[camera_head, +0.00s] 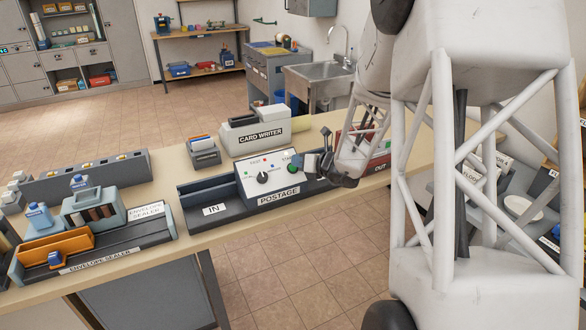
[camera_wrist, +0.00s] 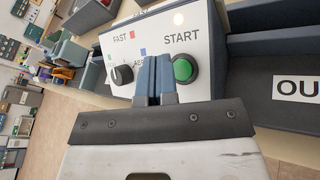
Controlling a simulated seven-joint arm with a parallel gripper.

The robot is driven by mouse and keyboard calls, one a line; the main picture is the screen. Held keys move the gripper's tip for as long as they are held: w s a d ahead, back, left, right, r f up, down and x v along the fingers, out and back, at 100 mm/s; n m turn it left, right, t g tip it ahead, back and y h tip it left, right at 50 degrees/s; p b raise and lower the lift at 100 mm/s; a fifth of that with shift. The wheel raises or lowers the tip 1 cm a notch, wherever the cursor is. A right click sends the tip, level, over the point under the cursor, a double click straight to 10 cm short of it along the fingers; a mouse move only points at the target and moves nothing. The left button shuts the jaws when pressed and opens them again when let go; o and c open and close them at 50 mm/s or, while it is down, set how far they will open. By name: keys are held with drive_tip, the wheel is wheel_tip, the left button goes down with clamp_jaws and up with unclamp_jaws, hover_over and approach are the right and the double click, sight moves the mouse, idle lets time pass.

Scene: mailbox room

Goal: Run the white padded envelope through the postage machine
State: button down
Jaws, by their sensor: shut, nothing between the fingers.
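The postage machine (camera_head: 262,180) stands on the counter, a white box with a dial (camera_wrist: 122,74) marked FAST and a green START button (camera_wrist: 183,68). Its IN tray (camera_head: 205,195) on the left looks empty. Its OUT side (camera_wrist: 292,92) on the right is partly hidden by my arm in the head view. My gripper (camera_wrist: 154,82) is shut and empty, its blue fingertips in front of the machine's panel, just left of the START button in the wrist view. Whether they touch the panel cannot be told. I cannot make out a white padded envelope in either view.
A card writer (camera_head: 255,131) stands behind the machine, with a small grey card box (camera_head: 205,156) at its left. An envelope sealer (camera_head: 95,245) with an orange part and blue-capped bottles is on the counter's left. A sink (camera_head: 320,75) is beyond.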

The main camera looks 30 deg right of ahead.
drive_tip(key=shift+s+r, duration=0.6)
drive_tip(key=shift+r, duration=0.3)
drive_tip(key=shift+s+r, duration=0.6)
drive_tip(key=shift+r, duration=0.25)
drive_tip(key=s+a+r+n+g+y, duration=0.1)
drive_tip(key=s+a+r+n+g, duration=0.3)
drive_tip(key=s+a+n, duration=0.5)
drive_tip(key=s+a+r+n+g+y, duration=0.1)
drive_tip(key=s+a+r+n+g, duration=0.2)
drive_tip(key=s+a+n+g, duration=0.5)
drive_tip(key=s+a+r+n+h, duration=0.1)
drive_tip(key=s+n+h, duration=0.3)
drive_tip(key=s+n, duration=0.5)
drive_tip(key=s+a+r+n+t+h, duration=0.1)
drive_tip(key=s+a+n+h, duration=0.3)
drive_tip(key=s+n, duration=0.5)
drive_tip(key=shift+s+r+n+h, duration=0.35)
drive_tip(key=shift+s+n+h, duration=0.05)
drive_tip(key=shift+s, duration=0.5)
